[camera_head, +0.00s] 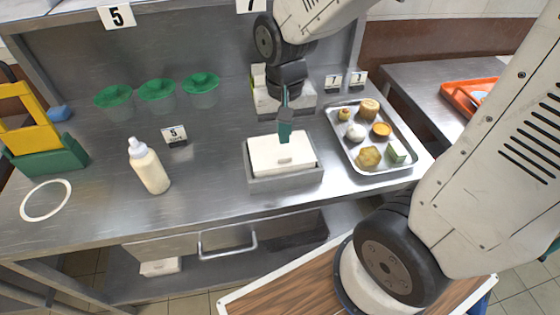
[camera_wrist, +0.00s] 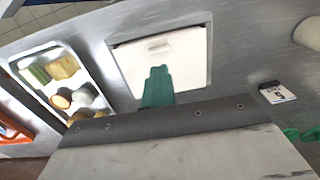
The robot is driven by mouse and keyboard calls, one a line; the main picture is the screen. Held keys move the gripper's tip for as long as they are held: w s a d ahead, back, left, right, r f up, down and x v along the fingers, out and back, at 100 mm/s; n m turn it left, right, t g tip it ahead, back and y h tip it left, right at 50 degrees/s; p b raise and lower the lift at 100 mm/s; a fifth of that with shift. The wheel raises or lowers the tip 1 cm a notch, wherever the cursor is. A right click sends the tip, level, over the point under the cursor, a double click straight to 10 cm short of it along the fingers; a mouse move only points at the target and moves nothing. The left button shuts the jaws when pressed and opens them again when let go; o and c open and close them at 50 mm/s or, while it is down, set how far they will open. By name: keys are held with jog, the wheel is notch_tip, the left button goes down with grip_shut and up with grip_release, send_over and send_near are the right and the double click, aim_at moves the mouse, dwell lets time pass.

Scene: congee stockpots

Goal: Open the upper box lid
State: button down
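The box (camera_head: 285,180) is a grey, low box on the steel counter. Its white lid (camera_head: 270,155) lies flat on top and looks closed, with a small pale handle (camera_head: 285,160) near the front edge. In the wrist view the lid (camera_wrist: 190,60) and its handle (camera_wrist: 159,45) show beyond my fingers. My gripper (camera_head: 285,138) points down over the lid's back part, its teal fingers together and nothing visible between them. The fingers also show in the wrist view (camera_wrist: 158,82). Whether the fingertips touch the lid I cannot tell.
A metal tray of food (camera_head: 345,164) stands close on the right. A white squeeze bottle (camera_head: 149,168) stands to the left, with green-topped containers (camera_head: 158,94) behind. A pale container (camera_head: 262,100) stands behind the box, partly hidden by my arm.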

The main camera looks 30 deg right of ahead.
jog(key=shift+w+d+r, duration=0.1)
jog(key=shift+w+r, duration=0.1)
jog(key=shift+r, duration=0.3)
jog(key=shift+w+d+r, duration=0.1)
jog(key=shift+w+r, duration=0.3)
jog(key=shift+r, duration=0.15)
jog(key=c, duration=1.1)
grip_release()
jog(key=shift+r, duration=4.5)
